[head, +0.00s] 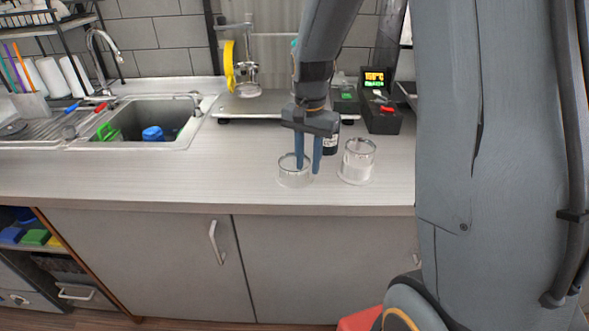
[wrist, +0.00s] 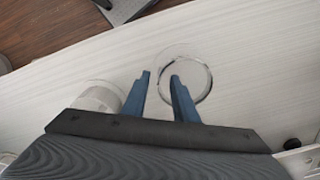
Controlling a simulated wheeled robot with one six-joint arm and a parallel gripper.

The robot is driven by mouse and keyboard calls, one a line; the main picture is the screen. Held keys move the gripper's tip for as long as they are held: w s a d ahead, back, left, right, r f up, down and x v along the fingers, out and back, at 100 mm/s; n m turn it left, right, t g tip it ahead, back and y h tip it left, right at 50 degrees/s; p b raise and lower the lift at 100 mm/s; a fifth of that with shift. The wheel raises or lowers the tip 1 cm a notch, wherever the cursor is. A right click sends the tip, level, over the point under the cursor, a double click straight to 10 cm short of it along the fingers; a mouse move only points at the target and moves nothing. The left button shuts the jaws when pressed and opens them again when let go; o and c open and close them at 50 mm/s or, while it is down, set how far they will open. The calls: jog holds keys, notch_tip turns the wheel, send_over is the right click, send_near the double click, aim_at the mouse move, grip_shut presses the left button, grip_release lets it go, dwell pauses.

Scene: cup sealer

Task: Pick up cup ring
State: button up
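The cup ring (head: 286,177) is a clear, short, round ring standing on the counter near its front edge, left of a clear cup. My gripper (head: 308,170) points down at its right side with two blue fingers apart. In the wrist view, the ring (wrist: 209,84) shows as a thin bright circle. One finger of my gripper (wrist: 160,77) overlaps the circle, and the other is outside it. One finger seems inside the ring and one outside, with its wall between. I cannot tell whether either finger touches the wall.
The clear cup (head: 358,163) stands close to the right of my gripper. A dark jar (head: 331,145) is behind the fingers. A device with a lit display (head: 379,105) stands at the back right. The sink (head: 150,133) is at left; the counter between is clear.

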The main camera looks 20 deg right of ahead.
jog(key=shift+f, duration=1.15)
jog(key=shift+c, duration=0.4)
grip_shut()
